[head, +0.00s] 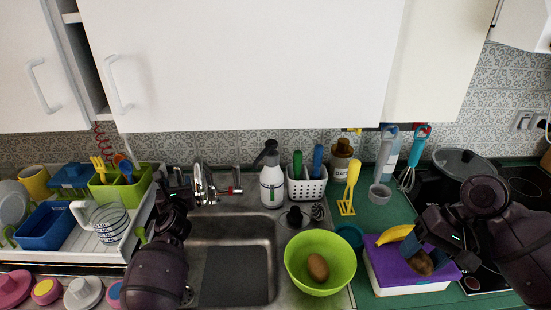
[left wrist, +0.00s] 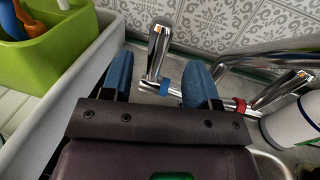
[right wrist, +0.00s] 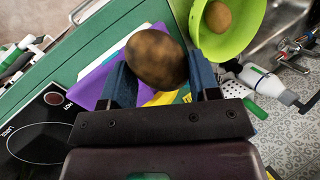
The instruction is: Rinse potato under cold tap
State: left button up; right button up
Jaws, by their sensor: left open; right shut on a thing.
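A brown potato (head: 418,263) is held in my right gripper (head: 428,252), above the purple-topped box; the held potato (right wrist: 155,58) fills the space between the fingers in the right wrist view. A second potato (head: 317,267) lies in a lime-green bowl (head: 338,280) at the sink's right side. The chrome tap (head: 204,184) stands behind the steel sink (head: 262,240). My left gripper (head: 182,182) is open at the tap's left side. In the left wrist view, a chrome handle with a blue ring (left wrist: 164,86) stands between its fingers, apparently untouched; a red ring marks the other side.
A dish rack (head: 100,245) with crockery stands left of the sink. A banana (head: 394,235) lies on the purple lid (head: 388,258). A hob and pot (head: 462,165) are at right. The sink basin looks empty.

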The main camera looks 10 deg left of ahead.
aim_at(179, 168)
pick_arm(q)
jog(key=b+x, duration=0.2)
jog(key=x, duration=0.6)
jog(key=shift+w+f, duration=0.1)
jog(key=shift+w, duration=0.05)
pick_arm(e)
notch_tip(179, 168, down, 2)
jog(key=shift+f, duration=0.1)
pick_arm(q)
grip_shut()
